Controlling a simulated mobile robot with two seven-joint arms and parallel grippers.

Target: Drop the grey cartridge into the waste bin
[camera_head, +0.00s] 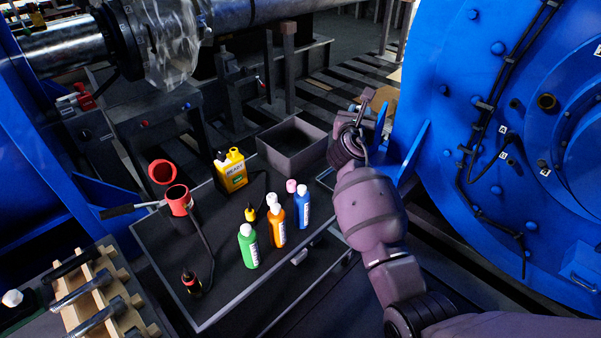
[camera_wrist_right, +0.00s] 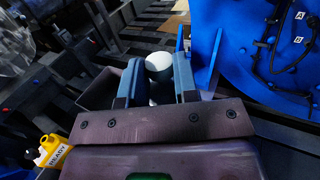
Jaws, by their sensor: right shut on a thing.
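The grey cartridge (camera_wrist_right: 159,68) shows in the right wrist view as a pale round-ended cylinder between the two fingers of my right gripper (camera_wrist_right: 158,80). The gripper is shut on it, and the fingers cover its sides. In the head view my right gripper (camera_head: 366,112) is raised to the right of the waste bin, and I cannot make out the cartridge there. The waste bin (camera_head: 303,160) is an open grey box at the back right corner of the dark bench. Its wall also shows in the right wrist view (camera_wrist_right: 97,92), behind and left of the fingers. My left gripper is not in view.
A yellow container (camera_head: 232,172), green bottle (camera_head: 248,247), orange bottle (camera_head: 277,226) and blue bottle (camera_head: 302,207) stand on the bench (camera_head: 215,240). A red cup-like holder (camera_head: 179,200) is at left. A large blue machine housing (camera_head: 480,110) rises close on the right.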

